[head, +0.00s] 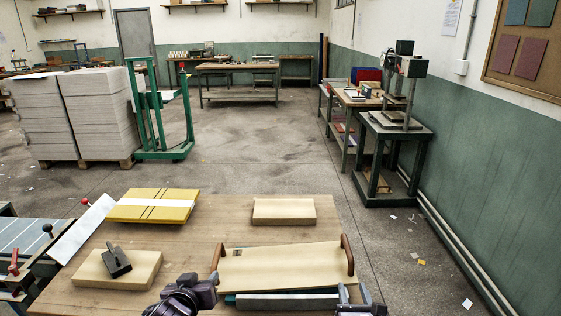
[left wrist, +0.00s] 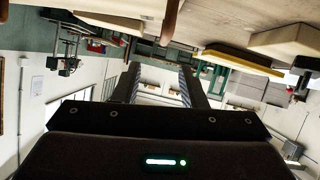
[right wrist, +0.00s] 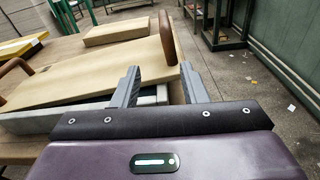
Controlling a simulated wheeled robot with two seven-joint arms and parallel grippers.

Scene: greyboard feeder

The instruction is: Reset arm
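My left gripper (head: 190,294) is at the bottom of the head view, by the left handle of a tan board (head: 280,266). In the left wrist view its fingers (left wrist: 160,82) are apart with nothing between them, and the room looks upside down. My right gripper (head: 355,294) is at the bottom, near the board's right front corner.
A wooden table (head: 210,225) bears a yellow board stack (head: 153,205), a tan block (head: 283,211), another block (head: 95,272) with a dark tool (head: 116,261), and a grey bar (head: 285,301). Floor right of the table is free except scraps.

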